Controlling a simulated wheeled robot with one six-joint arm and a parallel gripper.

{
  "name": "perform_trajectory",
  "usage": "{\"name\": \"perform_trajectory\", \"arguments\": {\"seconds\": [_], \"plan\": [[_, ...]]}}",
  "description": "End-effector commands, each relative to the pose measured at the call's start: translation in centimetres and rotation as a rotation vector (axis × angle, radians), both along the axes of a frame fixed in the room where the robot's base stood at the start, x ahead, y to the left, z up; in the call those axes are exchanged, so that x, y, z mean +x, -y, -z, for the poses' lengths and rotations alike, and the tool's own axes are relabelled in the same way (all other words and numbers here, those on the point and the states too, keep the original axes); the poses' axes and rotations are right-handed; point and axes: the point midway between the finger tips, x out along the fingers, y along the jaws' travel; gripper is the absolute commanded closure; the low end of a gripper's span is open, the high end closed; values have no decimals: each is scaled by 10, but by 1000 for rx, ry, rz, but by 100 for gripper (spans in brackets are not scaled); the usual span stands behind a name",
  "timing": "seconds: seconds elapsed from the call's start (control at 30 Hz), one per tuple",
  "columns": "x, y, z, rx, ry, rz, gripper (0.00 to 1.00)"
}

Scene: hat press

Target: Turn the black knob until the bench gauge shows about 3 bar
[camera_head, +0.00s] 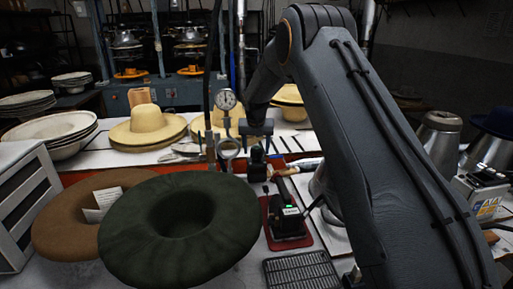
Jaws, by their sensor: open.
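The bench gauge (226,99) is a small round white dial on an upright stem, left of my gripper. Its needle is too small to read. My gripper (256,140) is open and points down, with one finger on each side of an empty gap. A black upright part that looks like the black knob (257,155) shows just below this gap. I cannot tell whether the fingers touch it or how far above it they are. My arm comes in from the right and hides part of the bench behind it.
A metal ring (228,147) stands beside the gripper on the left. A dark green hat (180,225) and a brown hat (70,222) lie in front at left. A black device on a red mat (312,238) stands nearer. Straw hats (147,125) lie behind.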

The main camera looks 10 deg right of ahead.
Motion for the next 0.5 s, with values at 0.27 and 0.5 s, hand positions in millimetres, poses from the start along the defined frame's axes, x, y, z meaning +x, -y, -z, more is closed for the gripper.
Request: {"name": "perform_trajectory", "arguments": {"seconds": [0.27, 0.5], "plan": [[2, 1, 4, 0, 0, 0, 41], [2, 0, 4, 0, 0, 0, 68]]}}
